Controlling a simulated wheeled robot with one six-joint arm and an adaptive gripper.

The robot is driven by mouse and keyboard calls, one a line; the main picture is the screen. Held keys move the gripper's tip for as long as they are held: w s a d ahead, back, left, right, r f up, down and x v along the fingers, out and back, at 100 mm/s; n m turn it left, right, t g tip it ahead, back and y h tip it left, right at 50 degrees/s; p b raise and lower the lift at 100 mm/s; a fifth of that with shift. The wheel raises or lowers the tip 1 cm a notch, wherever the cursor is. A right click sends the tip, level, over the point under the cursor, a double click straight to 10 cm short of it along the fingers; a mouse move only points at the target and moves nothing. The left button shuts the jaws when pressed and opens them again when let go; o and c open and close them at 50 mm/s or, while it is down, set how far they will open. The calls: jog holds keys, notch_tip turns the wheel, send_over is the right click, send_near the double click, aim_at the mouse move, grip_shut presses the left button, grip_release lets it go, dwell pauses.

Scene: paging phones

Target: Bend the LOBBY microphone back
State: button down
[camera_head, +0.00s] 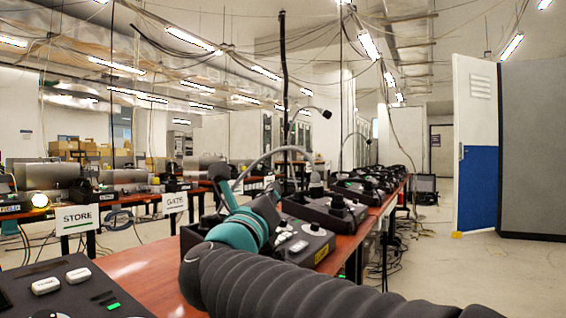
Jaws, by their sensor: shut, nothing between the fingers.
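No label reading LOBBY can be read in this view, so I cannot tell which microphone is the LOBBY one. A pale gooseneck microphone (266,155) arches to the right above the near desk, just beyond my arm. A second gooseneck with a dark head (326,114) stands behind it, bent over to the right. My arm, a dark ribbed sleeve with teal joints, reaches in from the lower right toward these desk units.
A wooden desk (135,268) carries a paging unit (75,290) at lower left, another unit (300,243) past my arm, and several further back. Signs read STORE (77,218) and GATE (174,202). Cables lie on the floor. Open floor (480,275) lies right, before a blue-and-white panel (478,150).

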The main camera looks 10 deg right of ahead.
jog(key=shift+s+d+f+m+g+h, duration=0.3)
jog(key=shift+d+m+g+h, duration=0.1)
jog(key=shift+m+h, duration=0.1)
jog(key=shift+w, duration=0.1)
jog(key=a+r+p+x, duration=0.1)
jog(key=r+p+x, duration=0.1)
jog(key=x, duration=1)
jog(key=shift+w+r, duration=0.2)
jog(key=shift+r, duration=0.25)
jog(key=shift+a, duration=0.1)
